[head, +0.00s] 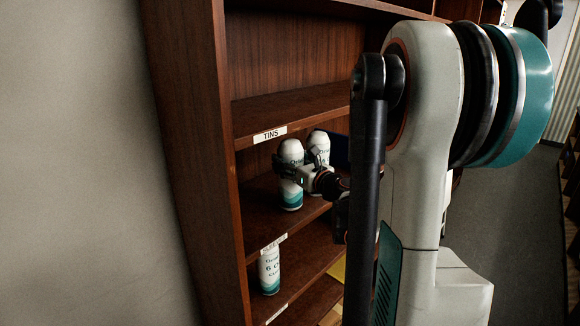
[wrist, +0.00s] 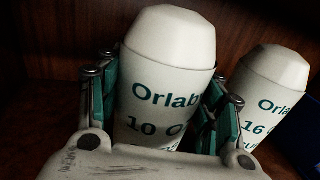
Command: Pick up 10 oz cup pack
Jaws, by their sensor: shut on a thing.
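The 10 oz cup pack (wrist: 165,95) is a white, teal-lettered cylinder with a domed top, reading "Orlab 10 O" in the wrist view. In the head view the pack (head: 291,195) stands upright on the middle shelf, at the left. My gripper (wrist: 163,115) has a finger on each side of it and is shut on it. The gripper (head: 300,172) also shows in the head view, in front of the pack and hiding its middle. The pack's base appears at the shelf board.
A similar pack marked 16 (wrist: 273,95) stands close on the right. Another pack (head: 269,271) stands on the shelf below. The wooden shelf unit has a side wall (head: 195,150) at left and a board labelled TINS (head: 270,134) above the packs. A dark blue object (wrist: 304,135) is at far right.

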